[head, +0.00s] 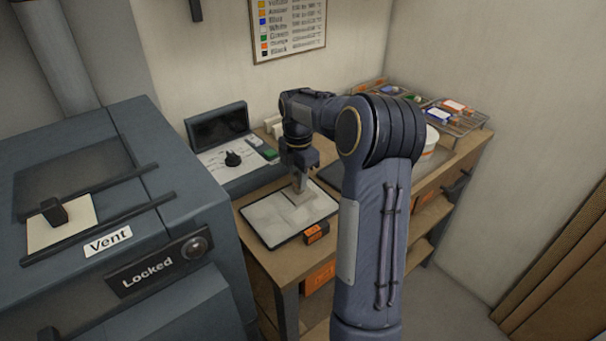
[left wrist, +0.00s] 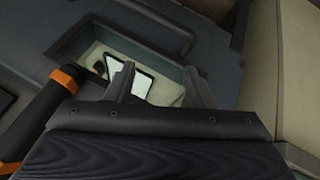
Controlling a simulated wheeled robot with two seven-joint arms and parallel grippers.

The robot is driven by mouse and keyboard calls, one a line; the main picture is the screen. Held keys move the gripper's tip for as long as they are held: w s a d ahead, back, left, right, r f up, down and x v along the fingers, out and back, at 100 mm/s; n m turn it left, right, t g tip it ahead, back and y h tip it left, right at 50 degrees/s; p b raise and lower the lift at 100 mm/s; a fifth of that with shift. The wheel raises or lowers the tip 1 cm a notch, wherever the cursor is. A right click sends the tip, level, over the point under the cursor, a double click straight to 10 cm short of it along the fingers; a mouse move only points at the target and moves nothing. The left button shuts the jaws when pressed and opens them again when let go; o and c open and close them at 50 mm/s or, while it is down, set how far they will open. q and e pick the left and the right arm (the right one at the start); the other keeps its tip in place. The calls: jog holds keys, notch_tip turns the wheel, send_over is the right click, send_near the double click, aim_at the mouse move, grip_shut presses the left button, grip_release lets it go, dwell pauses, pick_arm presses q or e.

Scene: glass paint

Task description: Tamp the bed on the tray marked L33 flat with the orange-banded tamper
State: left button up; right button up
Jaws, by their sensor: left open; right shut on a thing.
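A dark-rimmed tray (head: 262,236) lies on the wooden bench, with a pale bed (head: 272,214) spread in it. An orange tag (head: 316,233) sits at its front edge; its marking is too small to read. My right gripper (head: 299,174) is over the tray, pointing down, shut on a grey tool (head: 300,188), apparently the tamper. The tool's lower end is at or just above the bed; I cannot tell whether it touches. No orange band shows on it. My left gripper (left wrist: 158,90) is open and empty in the left wrist view, its fingers apart over a pale recess.
A grey kiln-like cabinet (head: 160,262) marked "Locked" and "Vent" stands left of the bench (head: 268,262). A grey console (head: 218,140) is behind the tray. A wire rack (head: 460,120) and a white tub (head: 430,142) stand at the right. My right arm hides part of the bench.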

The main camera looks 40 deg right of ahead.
jog(key=a+b, duration=0.1)
jog(key=a, duration=0.2)
jog(key=w+a+b, duration=0.1)
jog(key=a, duration=0.3)
jog(key=a+b, duration=0.1)
jog(key=a, duration=0.3)
jog(key=shift+w+r, duration=0.1)
jog(key=shift+w, duration=0.1)
jog(key=s+b, duration=0.1)
jog(key=s, duration=0.1)
jog(key=s+b, duration=0.3)
jog(key=shift+s+a, duration=0.25)
jog(key=shift+s, duration=0.05)
jog(key=d+p, duration=0.1)
jog(key=d, duration=0.2)
jog(key=s+d+p, duration=0.1)
jog(key=d, duration=0.3)
jog(key=d+p, duration=0.2)
jog(key=d, duration=0.2)
jog(key=shift+s+d+r, duration=0.2)
jog(key=shift+s+d, duration=0.1)
jog(key=shift+d, duration=0.45)
jog(key=shift+a+f, duration=0.1)
jog(key=shift+f, duration=0.15)
jog(key=shift+f, duration=0.5)
